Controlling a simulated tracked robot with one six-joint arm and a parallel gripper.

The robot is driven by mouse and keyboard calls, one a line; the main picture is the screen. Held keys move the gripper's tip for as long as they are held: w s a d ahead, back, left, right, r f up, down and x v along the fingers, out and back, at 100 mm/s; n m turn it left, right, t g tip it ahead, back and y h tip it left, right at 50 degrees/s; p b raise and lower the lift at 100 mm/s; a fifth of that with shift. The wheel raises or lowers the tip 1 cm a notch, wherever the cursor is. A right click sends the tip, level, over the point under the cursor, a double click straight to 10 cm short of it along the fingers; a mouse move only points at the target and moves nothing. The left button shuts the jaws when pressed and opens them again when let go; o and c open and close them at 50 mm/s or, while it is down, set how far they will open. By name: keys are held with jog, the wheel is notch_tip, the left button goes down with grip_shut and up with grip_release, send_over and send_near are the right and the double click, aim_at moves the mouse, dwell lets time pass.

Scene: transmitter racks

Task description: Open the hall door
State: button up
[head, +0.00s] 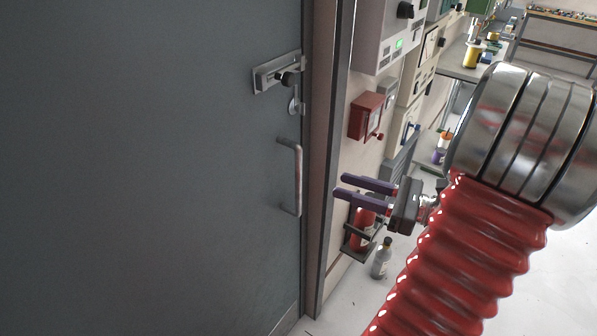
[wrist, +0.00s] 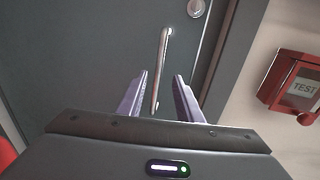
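The hall door (head: 150,170) is a large dark grey panel filling the left of the head view, and it looks closed against its frame. A vertical bar handle (head: 297,180) is on its right edge; it also shows in the wrist view (wrist: 161,70). Above it are a keyhole plate (head: 294,100) and a slide bolt with a dark knob (head: 277,75). My gripper (head: 340,187) has two purple fingers, apart and empty, to the right of the handle in the head view. In the wrist view the handle appears between the finger directions (wrist: 158,90), beyond the tips; no contact is visible.
A red box (head: 367,116) marked TEST in the wrist view (wrist: 296,83) is on the wall right of the door. A red extinguisher (head: 362,225) and a grey bottle (head: 381,258) stand below. Equipment cabinets (head: 382,35) line the wall behind.

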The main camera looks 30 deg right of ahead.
jog(key=x, duration=1.3)
grip_shut()
dwell(0.4)
dwell(0.3)
